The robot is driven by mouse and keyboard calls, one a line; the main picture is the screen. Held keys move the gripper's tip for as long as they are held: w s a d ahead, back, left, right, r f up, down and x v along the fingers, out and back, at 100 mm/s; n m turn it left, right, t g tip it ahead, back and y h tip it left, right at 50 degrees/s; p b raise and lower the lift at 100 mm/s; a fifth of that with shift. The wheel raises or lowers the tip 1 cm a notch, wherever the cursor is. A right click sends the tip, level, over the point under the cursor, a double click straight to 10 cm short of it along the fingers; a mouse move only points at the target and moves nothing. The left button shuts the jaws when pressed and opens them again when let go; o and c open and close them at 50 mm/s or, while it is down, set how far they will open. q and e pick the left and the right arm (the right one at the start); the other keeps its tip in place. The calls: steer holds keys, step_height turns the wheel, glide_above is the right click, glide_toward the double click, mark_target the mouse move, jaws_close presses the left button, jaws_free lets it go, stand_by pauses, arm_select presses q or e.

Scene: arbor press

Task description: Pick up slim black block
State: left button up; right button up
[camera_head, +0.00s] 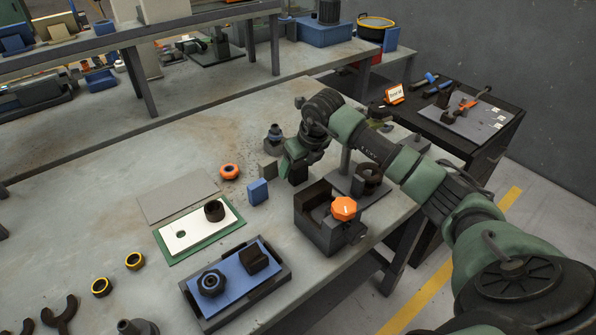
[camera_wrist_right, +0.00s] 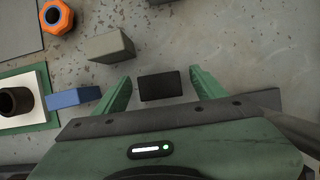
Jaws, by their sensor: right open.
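The slim black block (camera_wrist_right: 160,86) lies on the grey worktable, between the two green fingers of my right gripper (camera_wrist_right: 160,78) in the right wrist view. The fingers are spread, with a gap on each side of the block. In the head view my right gripper (camera_head: 293,165) points down at the table beside a grey block (camera_head: 268,171). The block itself is mostly hidden there behind the gripper. My left gripper is not in view.
A blue block (camera_head: 258,191) and an orange ring (camera_head: 229,172) lie left of the gripper. A dark fixture with an orange knob (camera_head: 344,208) stands close in front. A blue-lined tray (camera_head: 284,289) sits near the front edge.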

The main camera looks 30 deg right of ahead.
steer(key=c, duration=1.4)
steer(key=shift+r, duration=0.1)
jaws_close()
